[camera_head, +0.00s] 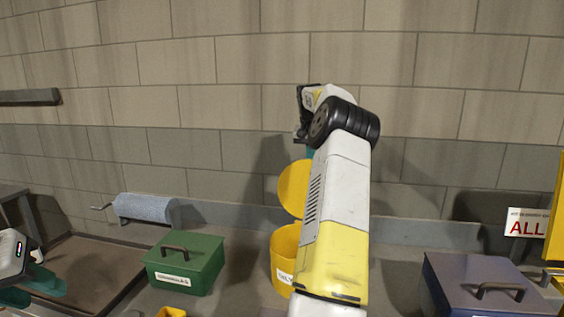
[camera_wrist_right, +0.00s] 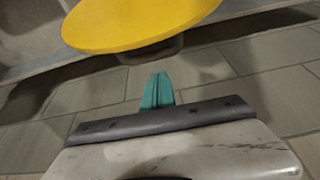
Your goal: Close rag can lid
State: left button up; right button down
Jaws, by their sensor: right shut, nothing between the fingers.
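The yellow rag can (camera_head: 284,258) stands on the bench, partly hidden behind my right arm. Its round yellow lid (camera_head: 292,188) stands up open at the back of the can. In the right wrist view the lid (camera_wrist_right: 135,24) shows as a yellow disc across the top. My right gripper (camera_wrist_right: 158,88) is shut and empty, with its teal fingertips apart from the lid in that picture. In the head view its fingers are mostly hidden behind my arm, above the lid. My left gripper (camera_head: 32,287) is at the left edge, its teal fingers spread and empty.
A green box (camera_head: 184,264) with a handle stands left of the can. A blue-grey roll (camera_head: 146,207) lies behind it. A dark purple box (camera_head: 484,285) with a handle is at the right, near a sign (camera_head: 527,222). A block wall rises behind the bench.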

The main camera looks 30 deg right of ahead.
jog(key=shift+s+a+f, duration=0.1)
jog(key=shift+s+a, duration=0.5)
jog(key=shift+s, duration=0.1)
jog(key=shift+s, duration=0.1)
